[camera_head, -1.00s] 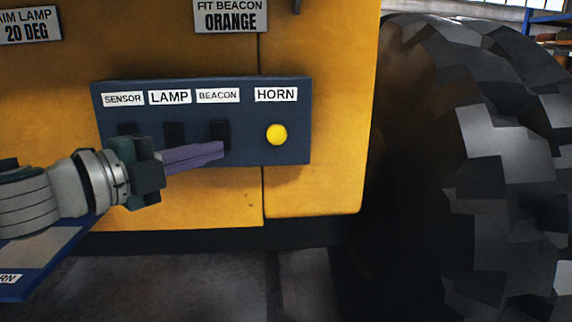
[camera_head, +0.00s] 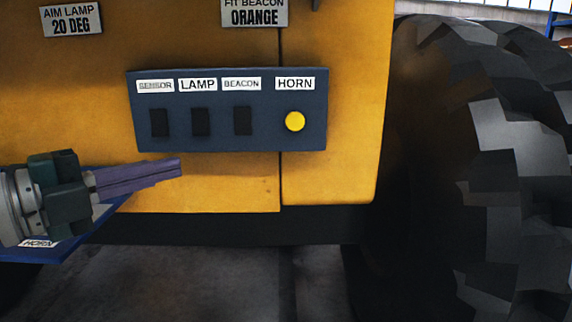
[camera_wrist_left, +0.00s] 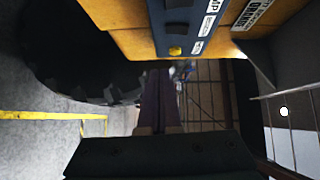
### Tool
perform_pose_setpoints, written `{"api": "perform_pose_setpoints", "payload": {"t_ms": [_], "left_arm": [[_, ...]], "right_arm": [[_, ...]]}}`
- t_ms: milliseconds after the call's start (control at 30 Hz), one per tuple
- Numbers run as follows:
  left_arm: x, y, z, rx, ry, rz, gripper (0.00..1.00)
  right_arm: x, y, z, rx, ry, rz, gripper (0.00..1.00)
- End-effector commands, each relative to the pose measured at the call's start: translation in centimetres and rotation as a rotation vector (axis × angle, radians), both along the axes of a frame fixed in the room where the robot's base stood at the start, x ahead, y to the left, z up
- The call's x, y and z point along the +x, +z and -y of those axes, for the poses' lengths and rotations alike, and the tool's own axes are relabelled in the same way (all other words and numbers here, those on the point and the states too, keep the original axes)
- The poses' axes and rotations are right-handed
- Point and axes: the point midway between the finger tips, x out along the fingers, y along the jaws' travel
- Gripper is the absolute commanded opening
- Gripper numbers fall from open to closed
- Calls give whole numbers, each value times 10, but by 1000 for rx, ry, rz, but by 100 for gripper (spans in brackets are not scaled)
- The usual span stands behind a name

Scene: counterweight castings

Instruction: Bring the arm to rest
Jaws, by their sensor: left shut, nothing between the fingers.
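My left gripper (camera_head: 180,167) is at the lower left of the head view, its purple fingers closed together and empty. The fingertips are below and in front of the dark blue switch panel (camera_head: 270,142), apart from its switches. The panel carries black sensor (camera_head: 160,122), lamp (camera_head: 201,122) and beacon (camera_head: 243,121) switches and a round yellow horn button (camera_head: 295,121). In the left wrist view the closed fingers (camera_wrist_left: 160,75) point up toward the yellow horn button (camera_wrist_left: 176,51). My right gripper is not in view.
The yellow machine body (camera_head: 330,180) is behind the panel, with a large black tyre (camera_head: 500,150) at right. Plates reading AIM LAMP 20 DEG (camera_head: 71,20) and FIT BEACON ORANGE (camera_head: 254,12) are above. A blue board labelled HORN (camera_head: 70,246) is behind the gripper. Floor is open below.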

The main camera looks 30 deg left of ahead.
Motion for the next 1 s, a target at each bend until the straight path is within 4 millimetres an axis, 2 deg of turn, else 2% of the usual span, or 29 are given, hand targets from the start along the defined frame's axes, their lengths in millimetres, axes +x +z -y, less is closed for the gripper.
{"api": "perform_pose_setpoints", "payload": {"t_ms": [500, 667, 767, 867, 967, 1000], "left_arm": [[0, 0, 0, -2, 2, -1, 0], [1, -6, -5, -101, 110, -27, 0], [-3, -23, -11, -267, 282, -93, 0], [-17, -55, -9, -484, 496, -225, 0], [-43, -93, 8, -687, 687, -408, 0], [-56, -106, 20, -757, 751, -490, 0]], "right_arm": [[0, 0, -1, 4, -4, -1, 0], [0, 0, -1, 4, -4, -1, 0], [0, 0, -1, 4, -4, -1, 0], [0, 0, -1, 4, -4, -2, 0], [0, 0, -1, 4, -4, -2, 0], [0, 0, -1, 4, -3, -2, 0]]}}
